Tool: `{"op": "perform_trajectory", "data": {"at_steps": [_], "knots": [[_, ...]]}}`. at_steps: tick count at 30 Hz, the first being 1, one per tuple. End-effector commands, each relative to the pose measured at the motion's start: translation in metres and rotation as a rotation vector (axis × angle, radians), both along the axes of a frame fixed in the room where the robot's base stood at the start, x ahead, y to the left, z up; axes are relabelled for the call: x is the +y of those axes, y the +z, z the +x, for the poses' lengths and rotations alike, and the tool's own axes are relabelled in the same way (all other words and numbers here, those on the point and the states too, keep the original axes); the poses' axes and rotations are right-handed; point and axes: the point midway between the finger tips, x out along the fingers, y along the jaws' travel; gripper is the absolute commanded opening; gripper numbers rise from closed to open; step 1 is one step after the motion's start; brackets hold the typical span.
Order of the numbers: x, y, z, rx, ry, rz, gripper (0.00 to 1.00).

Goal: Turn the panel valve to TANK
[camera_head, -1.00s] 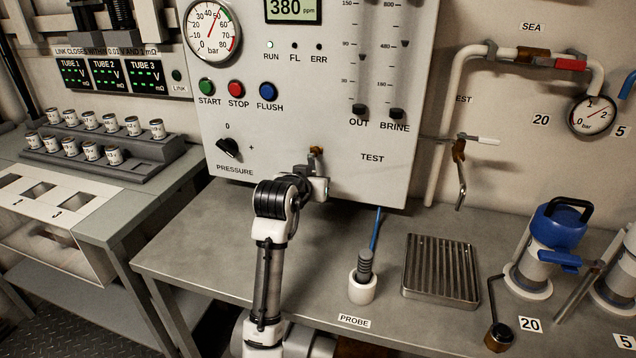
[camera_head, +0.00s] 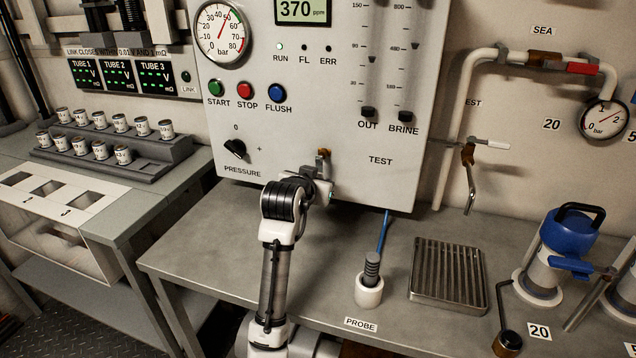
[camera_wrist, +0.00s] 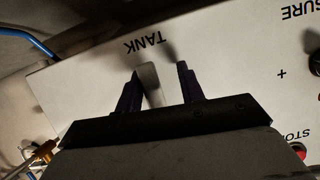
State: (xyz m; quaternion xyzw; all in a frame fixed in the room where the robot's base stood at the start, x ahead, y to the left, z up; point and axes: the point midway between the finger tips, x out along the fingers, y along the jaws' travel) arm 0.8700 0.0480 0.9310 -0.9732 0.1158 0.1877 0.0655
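The white panel (camera_head: 300,130) carries a TANK label (camera_wrist: 146,44), upside down in the wrist view. A pale lever-like piece (camera_wrist: 151,88), which looks like the panel valve's handle, stands between my gripper's dark fingers (camera_wrist: 161,88). It lies close to the left finger; a gap shows at the right finger. I cannot tell whether it touches the left one. In the head view my gripper (camera_head: 322,188) is at the panel's lower edge, just below a small brass fitting (camera_head: 322,156). My gripper hides most of the valve and the TANK label there.
The PRESSURE knob (camera_head: 235,149) is left of my gripper; START, STOP and FLUSH buttons are above. The display (camera_head: 303,11) reads 370 ppm. A probe holder (camera_head: 369,290) and ribbed tray (camera_head: 449,272) stand on the bench, right of my arm. Bare bench lies between.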

Motion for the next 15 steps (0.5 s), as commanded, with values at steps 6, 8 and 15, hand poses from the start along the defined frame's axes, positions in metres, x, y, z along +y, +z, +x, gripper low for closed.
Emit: {"op": "perform_trajectory", "data": {"at_steps": [6, 8, 15], "knots": [[-0.002, -0.001, 0.000, 0.002, -0.004, -0.002, 0.40], [-0.002, 0.000, -0.001, 0.002, -0.005, -0.003, 0.40], [0.002, 0.009, -0.024, -0.002, -0.005, -0.004, 0.40]]}}
